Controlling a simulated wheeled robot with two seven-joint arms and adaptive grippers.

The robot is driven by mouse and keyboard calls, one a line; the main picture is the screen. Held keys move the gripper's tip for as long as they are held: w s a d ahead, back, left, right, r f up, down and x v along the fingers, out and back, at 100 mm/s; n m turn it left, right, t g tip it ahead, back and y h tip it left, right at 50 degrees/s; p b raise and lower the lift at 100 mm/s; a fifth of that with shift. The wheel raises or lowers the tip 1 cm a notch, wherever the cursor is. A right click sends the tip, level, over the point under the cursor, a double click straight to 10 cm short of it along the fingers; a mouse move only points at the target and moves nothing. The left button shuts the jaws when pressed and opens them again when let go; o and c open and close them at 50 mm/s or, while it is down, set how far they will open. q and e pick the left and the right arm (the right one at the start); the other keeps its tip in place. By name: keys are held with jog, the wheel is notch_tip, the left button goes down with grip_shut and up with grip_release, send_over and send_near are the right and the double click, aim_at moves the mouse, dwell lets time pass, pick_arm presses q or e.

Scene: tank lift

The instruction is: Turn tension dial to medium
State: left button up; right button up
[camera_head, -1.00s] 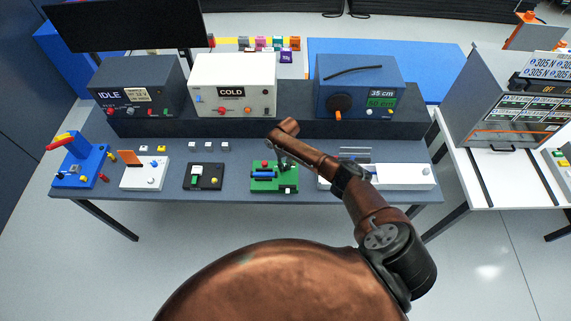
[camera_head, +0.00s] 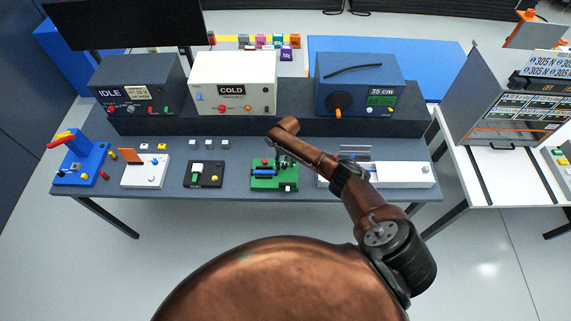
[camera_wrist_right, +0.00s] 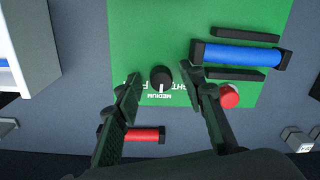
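The green board (camera_head: 261,187) stands near the front edge of the table, right of its middle. In the right wrist view its black tension dial (camera_wrist_right: 161,76) sits on the green face. The dial's white mark points down the picture at the word MEDIUM; other label words beside it are partly hidden by the fingers. My right gripper (camera_wrist_right: 160,80) is open, with one finger on each side of the dial; gaps show between fingers and dial. My left gripper is not in view.
The board also carries a blue cylinder (camera_wrist_right: 240,55) and a red button (camera_wrist_right: 229,96) near my fingers. A red cylinder (camera_wrist_right: 145,134) lies below the dial. A black device (camera_head: 203,176) stands left of the board, a white one (camera_head: 405,176) right. Instrument boxes stand behind.

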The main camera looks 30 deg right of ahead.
aim_at(286, 165)
jog(key=shift+r, duration=0.1)
notch_tip(286, 165, up, 12)
jog(key=shift+d, duration=0.25)
dwell(0.4)
dwell(0.3)
